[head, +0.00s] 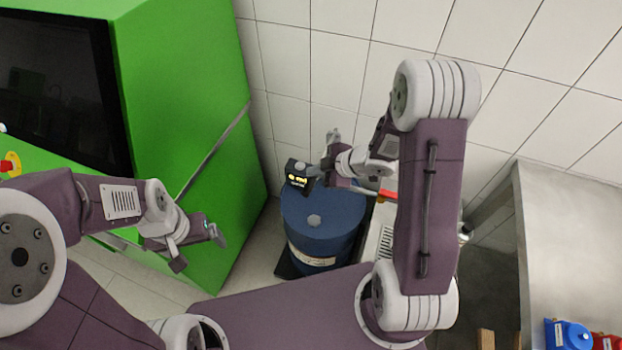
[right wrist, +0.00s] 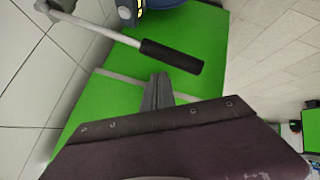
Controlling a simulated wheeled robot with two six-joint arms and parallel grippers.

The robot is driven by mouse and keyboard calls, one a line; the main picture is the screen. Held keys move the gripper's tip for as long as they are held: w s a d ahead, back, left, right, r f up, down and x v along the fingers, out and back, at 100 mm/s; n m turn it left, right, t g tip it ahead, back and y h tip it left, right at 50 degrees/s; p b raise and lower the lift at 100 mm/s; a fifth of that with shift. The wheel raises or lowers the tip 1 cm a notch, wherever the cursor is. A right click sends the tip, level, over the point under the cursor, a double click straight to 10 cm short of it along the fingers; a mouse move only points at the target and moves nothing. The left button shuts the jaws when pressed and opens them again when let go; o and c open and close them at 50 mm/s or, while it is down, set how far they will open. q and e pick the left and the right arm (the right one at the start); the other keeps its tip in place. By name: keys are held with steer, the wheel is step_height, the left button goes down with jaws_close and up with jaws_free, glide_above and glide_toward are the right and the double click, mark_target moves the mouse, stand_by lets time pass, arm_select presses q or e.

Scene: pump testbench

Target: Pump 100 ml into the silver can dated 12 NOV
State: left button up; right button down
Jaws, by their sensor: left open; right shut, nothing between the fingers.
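A blue drum (head: 322,225) with a pale label stands on the floor in the middle of the head view. A dark pump unit with a yellow-lit display (head: 298,178) is at its top; the reading is too small to tell. In the right wrist view a pump lever with a black grip (right wrist: 172,56) runs just beyond my right gripper (right wrist: 158,92), which is shut and empty. In the head view my right gripper (head: 325,170) is beside the pump, partly hidden by its wrist. My left gripper (head: 198,250) is open and empty, left of the drum. I see no silver can.
A large green cabinet (head: 185,110) with a dark screen and a red button (head: 10,164) fills the left. A metal table (head: 570,235) at the right carries a blue can (head: 570,335) and a red one (head: 606,342) at its near edge. A tiled wall stands behind.

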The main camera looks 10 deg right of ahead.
steer(key=shift+f, duration=0.15)
stand_by(0.4)
steer(key=shift+f+b, duration=0.25)
steer(key=shift+b, duration=0.05)
